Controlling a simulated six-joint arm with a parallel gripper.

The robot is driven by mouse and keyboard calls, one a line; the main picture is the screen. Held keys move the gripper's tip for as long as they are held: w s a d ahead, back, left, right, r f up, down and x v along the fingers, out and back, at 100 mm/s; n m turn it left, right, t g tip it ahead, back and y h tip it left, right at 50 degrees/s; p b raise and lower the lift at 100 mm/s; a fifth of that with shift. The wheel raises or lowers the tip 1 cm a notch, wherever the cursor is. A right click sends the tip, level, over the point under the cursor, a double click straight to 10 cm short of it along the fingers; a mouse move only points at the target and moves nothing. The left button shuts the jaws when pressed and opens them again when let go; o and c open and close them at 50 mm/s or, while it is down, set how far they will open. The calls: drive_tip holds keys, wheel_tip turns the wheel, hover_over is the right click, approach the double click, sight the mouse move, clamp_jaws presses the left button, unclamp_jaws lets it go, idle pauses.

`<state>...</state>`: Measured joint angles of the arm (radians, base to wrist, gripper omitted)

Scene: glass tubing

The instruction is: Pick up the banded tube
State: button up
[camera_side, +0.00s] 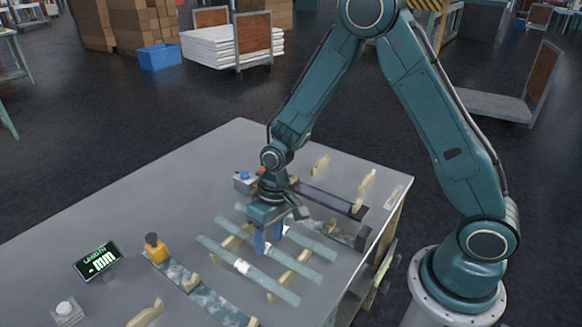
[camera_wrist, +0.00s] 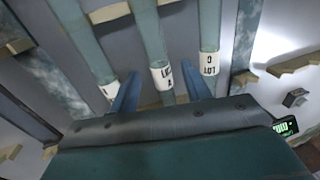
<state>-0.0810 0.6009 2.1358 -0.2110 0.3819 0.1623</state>
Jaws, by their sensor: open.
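Three pale blue-green tubes lie side by side on wooden rests: a front tube (camera_side: 272,287), a middle tube (camera_side: 300,271) and a back tube (camera_side: 317,250). In the wrist view, the left tube (camera_wrist: 80,35), centre tube (camera_wrist: 150,35) and right tube (camera_wrist: 210,25) each carry a white label band. The right label reads LOT C; the centre one seems to read LOT A; the left is partly hidden by a finger. I cannot tell which is the banded tube. My gripper (camera_side: 268,240) points down over the tubes. Its blue fingers (camera_wrist: 160,90) are apart, with the centre tube appearing between them.
A mottled strip (camera_side: 205,295) and a yellow clamp (camera_side: 156,251) lie in front. A display (camera_side: 97,261) reading "- MM" and a white-buttoned box (camera_side: 66,311) stand at left. A dark bar (camera_side: 330,198) lies behind. The table's (camera_side: 150,190) left rear is clear.

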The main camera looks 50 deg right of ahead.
drive_tip(key=shift+a+f, duration=0.15)
drive_tip(key=shift+f, duration=0.6)
drive_tip(key=shift+c, duration=0.2)
clamp_jaws()
